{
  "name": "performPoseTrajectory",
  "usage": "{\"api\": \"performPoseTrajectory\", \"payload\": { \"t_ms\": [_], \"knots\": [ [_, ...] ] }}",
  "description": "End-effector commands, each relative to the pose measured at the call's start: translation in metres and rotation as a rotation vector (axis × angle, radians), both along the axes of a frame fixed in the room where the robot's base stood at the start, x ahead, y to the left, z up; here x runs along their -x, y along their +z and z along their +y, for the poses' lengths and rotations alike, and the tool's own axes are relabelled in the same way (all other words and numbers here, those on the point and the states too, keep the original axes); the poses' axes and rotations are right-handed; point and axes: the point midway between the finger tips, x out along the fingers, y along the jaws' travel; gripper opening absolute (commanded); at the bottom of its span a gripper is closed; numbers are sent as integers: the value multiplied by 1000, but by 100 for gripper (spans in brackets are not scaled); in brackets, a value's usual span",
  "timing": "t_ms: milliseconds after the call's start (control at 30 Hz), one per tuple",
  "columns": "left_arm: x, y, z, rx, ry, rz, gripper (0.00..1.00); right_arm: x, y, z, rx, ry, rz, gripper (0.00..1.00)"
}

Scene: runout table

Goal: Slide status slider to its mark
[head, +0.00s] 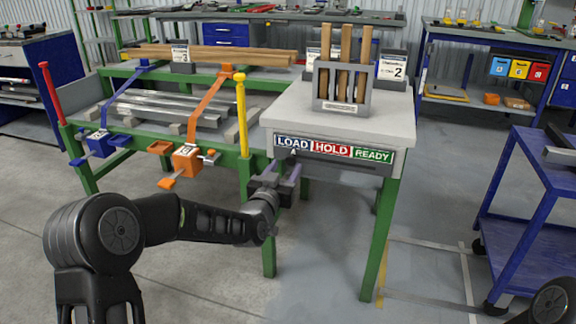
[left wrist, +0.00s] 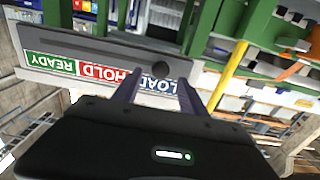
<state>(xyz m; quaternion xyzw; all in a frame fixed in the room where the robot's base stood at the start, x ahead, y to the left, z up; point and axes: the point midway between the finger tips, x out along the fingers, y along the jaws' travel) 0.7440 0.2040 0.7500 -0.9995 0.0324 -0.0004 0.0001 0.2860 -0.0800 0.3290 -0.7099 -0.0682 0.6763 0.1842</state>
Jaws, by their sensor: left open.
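My left gripper (head: 287,174) is open just below and in front of the knob. In the wrist view the knob lies between the lines of its two fingers; I cannot tell whether they touch it. My right gripper is not in view.
A rack with upright wooden pieces (head: 342,85) stands on the grey top (head: 390,123). To the left is a green bench with metal bars (head: 170,110), an orange clamp (head: 187,158) and a yellow post (head: 241,115). A blue cart (head: 540,165) stands at right. The floor before the stand is clear.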

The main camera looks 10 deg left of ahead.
Motion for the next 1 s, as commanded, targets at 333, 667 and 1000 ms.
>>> {"api": "performPoseTrajectory", "payload": {
  "t_ms": [333,667,1000],
  "knots": [
    [-30,0,-2,1,0,1,50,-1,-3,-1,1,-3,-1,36],
    [-30,0,-2,1,0,1,40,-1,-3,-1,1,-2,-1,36],
    [-30,0,-2,0,0,1,12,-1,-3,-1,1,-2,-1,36]
  ]
}}
